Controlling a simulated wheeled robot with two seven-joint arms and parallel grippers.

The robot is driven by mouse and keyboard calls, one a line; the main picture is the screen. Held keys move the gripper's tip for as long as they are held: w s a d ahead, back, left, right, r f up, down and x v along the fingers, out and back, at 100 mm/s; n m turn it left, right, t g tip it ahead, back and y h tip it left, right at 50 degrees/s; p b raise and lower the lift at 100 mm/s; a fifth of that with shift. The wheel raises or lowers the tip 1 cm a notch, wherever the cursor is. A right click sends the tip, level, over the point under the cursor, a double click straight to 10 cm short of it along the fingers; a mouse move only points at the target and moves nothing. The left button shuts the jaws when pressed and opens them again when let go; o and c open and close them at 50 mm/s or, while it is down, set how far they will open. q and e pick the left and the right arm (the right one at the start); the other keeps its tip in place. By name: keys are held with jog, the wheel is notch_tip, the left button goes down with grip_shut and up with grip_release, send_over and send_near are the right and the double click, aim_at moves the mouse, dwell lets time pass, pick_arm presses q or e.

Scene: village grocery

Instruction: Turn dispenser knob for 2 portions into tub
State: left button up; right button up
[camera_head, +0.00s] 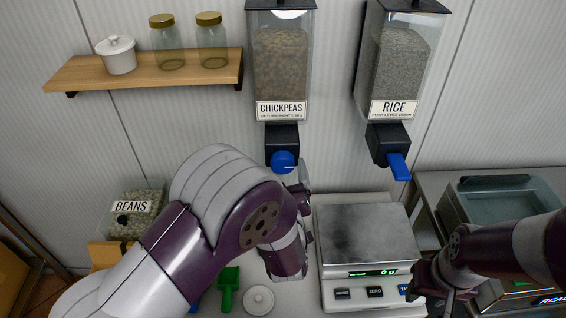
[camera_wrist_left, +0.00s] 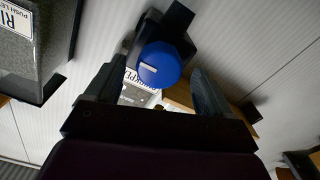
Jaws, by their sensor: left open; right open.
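The chickpeas dispenser (camera_head: 281,65) hangs on the back wall, full of chickpeas, with a round blue knob (camera_head: 284,161) on its black outlet. In the left wrist view the blue knob (camera_wrist_left: 160,66) lies between the fingertips of my left gripper (camera_wrist_left: 155,80), which is open; I see no clear contact. In the head view my left gripper (camera_head: 302,196) is just below and right of the knob, partly hidden by my arm. My right gripper (camera_head: 436,287) is open and empty at the scale's right front. I cannot make out a tub under the outlet; my left arm covers part of that area.
A rice dispenser (camera_head: 400,65) with a blue lever (camera_head: 399,167) hangs to the right. A scale (camera_head: 366,240) stands below. A beans bin (camera_head: 135,212), green scoop (camera_head: 229,288) and white lid (camera_head: 258,300) are on the left. A wooden shelf (camera_head: 150,73) holds jars.

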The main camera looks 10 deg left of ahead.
pick_arm(q)
jog(key=shift+x, duration=0.9)
jog(key=c, duration=1.1)
jog(key=shift+o, duration=0.2)
jog(key=shift+m, duration=0.3)
